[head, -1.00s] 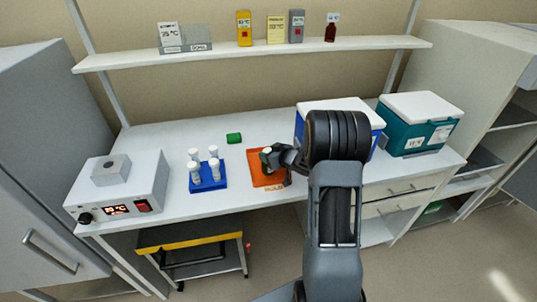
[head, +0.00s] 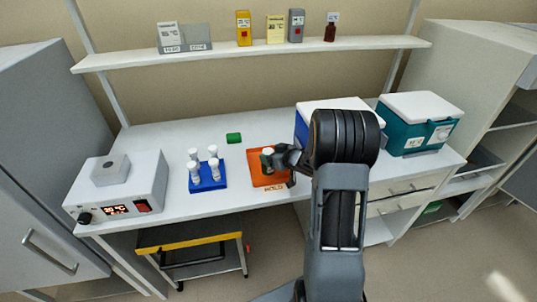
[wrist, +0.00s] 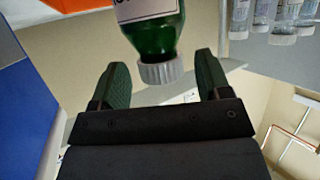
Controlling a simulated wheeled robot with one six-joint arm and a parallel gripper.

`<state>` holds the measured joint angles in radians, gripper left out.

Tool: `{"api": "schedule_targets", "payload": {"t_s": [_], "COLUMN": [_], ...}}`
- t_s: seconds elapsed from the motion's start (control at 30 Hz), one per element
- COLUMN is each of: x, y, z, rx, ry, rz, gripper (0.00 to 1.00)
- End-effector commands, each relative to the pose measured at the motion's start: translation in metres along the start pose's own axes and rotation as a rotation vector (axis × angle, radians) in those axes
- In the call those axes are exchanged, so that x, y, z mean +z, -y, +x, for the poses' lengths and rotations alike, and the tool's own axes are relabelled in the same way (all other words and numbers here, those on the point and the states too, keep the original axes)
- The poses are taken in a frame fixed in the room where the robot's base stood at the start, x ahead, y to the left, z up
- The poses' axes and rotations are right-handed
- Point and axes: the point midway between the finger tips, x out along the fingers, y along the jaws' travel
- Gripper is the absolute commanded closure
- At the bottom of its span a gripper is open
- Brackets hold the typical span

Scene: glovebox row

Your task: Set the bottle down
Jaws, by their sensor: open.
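The green bottle (wrist: 152,38) has a white cap and a pale label. In the wrist view it is between and beyond my open fingers, with gaps on both sides of the cap. In the head view the bottle (head: 266,153) is upright over the orange tray (head: 256,174), which is marked HOLD. My gripper (head: 271,158) is beside it there and partly hides it. The gripper (wrist: 160,62) is open in the wrist view. The bottle's base is out of the wrist frame and hidden in the head view.
A blue rack (head: 207,186) with several white-capped vials stands left of the tray. A small green object (head: 233,138) lies behind. A heater box (head: 120,188) is at the left. A blue cooler (head: 300,128) and a teal cooler (head: 420,124) stand at the right.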

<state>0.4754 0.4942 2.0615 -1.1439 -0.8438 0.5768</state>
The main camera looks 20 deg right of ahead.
Motion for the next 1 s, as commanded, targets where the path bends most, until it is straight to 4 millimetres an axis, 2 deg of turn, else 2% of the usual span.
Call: {"api": "schedule_targets", "payload": {"t_s": [0.1,0.3,0.5,0.63,0.73,0.87,1.0], "x": [-0.001,0.000,-0.001,-0.004,-0.018,-0.049,-0.070], "y": [-0.001,-0.001,-0.001,-0.001,-0.003,-0.002,0.022], "z": [-0.025,-0.062,-0.088,-0.096,-0.098,-0.106,-0.134], "rx": [0.005,0.004,0.002,0.022,0.109,0.316,0.509], "ry": [-0.002,-0.001,-0.001,0.004,0.029,0.104,0.245], "rz": [-0.001,-0.001,-0.001,-0.010,-0.045,-0.089,-0.049], "gripper": [0.30,0.30,0.30,0.30,0.30,0.30,0.30]}}
